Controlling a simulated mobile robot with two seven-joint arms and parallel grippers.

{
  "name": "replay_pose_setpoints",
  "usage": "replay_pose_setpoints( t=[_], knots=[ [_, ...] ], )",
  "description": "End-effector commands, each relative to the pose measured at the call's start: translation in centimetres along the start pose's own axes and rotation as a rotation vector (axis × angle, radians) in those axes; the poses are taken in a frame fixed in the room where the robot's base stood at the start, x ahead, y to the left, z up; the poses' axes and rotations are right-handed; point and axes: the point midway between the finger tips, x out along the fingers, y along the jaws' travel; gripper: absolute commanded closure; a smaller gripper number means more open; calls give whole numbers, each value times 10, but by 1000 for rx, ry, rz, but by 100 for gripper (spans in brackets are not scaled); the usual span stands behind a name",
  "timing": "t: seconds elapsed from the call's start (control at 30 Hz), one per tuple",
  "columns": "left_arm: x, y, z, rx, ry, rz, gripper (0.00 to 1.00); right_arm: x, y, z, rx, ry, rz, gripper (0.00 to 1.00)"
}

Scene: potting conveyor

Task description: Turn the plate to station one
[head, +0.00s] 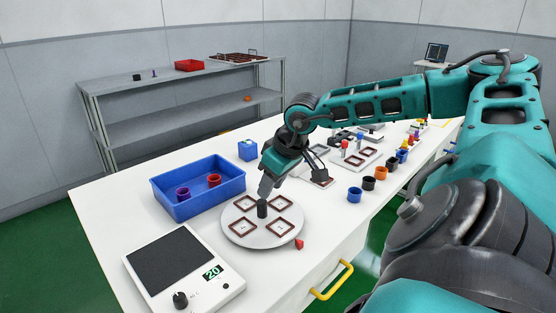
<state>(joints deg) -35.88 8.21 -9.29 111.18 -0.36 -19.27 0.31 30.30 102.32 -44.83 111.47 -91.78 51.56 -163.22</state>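The plate (262,240) is a round light-grey disc on the white table, front of centre. Several brown-edged square frames lie on it around a dark upright knob (262,210) at its middle. A small red marker (299,244) is at the plate's right front edge. My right gripper (265,191) points down over the plate, its grey fingertip right at or just above the top of the knob. The view does not show whether it touches the knob, nor the gap between the fingers. My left gripper is out of view.
A blue bin (198,202) with purple and red pots stands left of the plate. A device with a dark panel and a "20" display (212,273) is at the front left. Several coloured cups, such as a blue one (354,195), line the right edge. A shelf (180,100) stands behind.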

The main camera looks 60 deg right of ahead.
Motion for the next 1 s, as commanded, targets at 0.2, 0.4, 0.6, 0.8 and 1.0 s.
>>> replay_pose_setpoints(
  t=[0.2,0.4,0.6,0.8,1.0],
  knots=[
    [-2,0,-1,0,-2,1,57,-39,1,0,-1,1,3,62],
    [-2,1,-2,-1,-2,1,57,-50,0,0,-1,0,0,62],
    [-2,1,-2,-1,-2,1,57,-51,0,0,-1,-1,-1,62],
    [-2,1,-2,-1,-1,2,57,-50,0,0,-1,-1,0,62],
    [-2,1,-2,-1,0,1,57,-50,0,0,-1,-1,0,62]
  ],
)
